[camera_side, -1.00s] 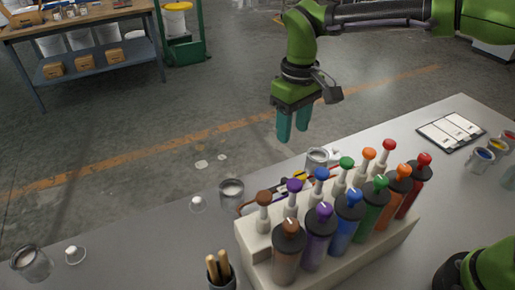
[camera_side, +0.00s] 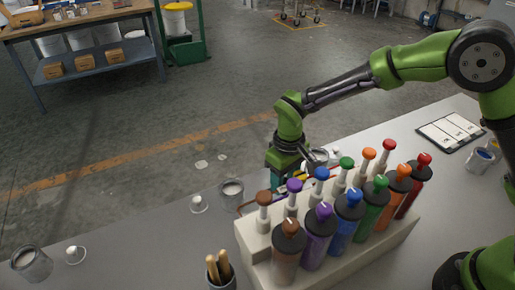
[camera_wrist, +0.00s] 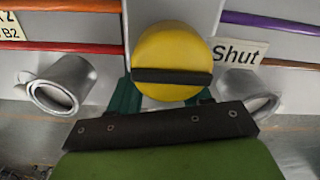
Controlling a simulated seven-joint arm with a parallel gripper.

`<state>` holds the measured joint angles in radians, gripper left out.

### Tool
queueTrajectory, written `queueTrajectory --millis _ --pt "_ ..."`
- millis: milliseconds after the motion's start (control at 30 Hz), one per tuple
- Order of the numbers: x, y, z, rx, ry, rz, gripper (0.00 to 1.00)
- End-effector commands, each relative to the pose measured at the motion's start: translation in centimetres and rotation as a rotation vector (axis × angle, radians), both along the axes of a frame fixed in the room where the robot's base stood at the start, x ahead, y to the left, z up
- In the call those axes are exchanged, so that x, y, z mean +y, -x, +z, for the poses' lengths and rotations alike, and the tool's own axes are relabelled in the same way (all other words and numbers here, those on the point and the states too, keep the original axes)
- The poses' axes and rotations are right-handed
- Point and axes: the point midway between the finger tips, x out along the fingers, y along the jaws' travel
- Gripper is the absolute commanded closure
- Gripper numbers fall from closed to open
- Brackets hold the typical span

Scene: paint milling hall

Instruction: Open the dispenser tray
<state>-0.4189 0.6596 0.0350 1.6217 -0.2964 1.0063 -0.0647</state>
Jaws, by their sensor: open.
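The dispenser is a pale block (camera_side: 250,245) on the grey table, holding two rows of bottles with coloured caps. In the wrist view a round yellow knob (camera_wrist: 172,52) with a black band sits on a pale surface beside a label reading "Shut" (camera_wrist: 235,53). My gripper (camera_side: 280,182) is low behind the dispenser, its fingers pointing down and partly hidden by the bottles. In the wrist view its teal fingers are apart, one on each side of the knob; I cannot tell whether they touch it. The tray itself cannot be made out clearly.
Two metal cups (camera_wrist: 62,85) (camera_wrist: 258,97) flank the knob. Coloured tubes (camera_wrist: 65,45) run along both sides. On the table are a cup of wooden sticks (camera_side: 220,275), a cup (camera_side: 231,192) and a clipboard (camera_side: 450,132).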

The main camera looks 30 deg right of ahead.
Motion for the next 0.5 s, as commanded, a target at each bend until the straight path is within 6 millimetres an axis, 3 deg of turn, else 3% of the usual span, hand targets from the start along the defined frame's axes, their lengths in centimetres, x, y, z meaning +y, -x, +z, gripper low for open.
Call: queueTrajectory --millis 133,433,500 --pt "-0.01 0.02 -0.99 0.000 0.000 0.000 0.52" --pt "-0.01 -0.01 -1.15 -0.001 0.000 0.000 0.52" --pt "-0.01 0.00 -1.14 -0.001 0.000 0.000 0.63"
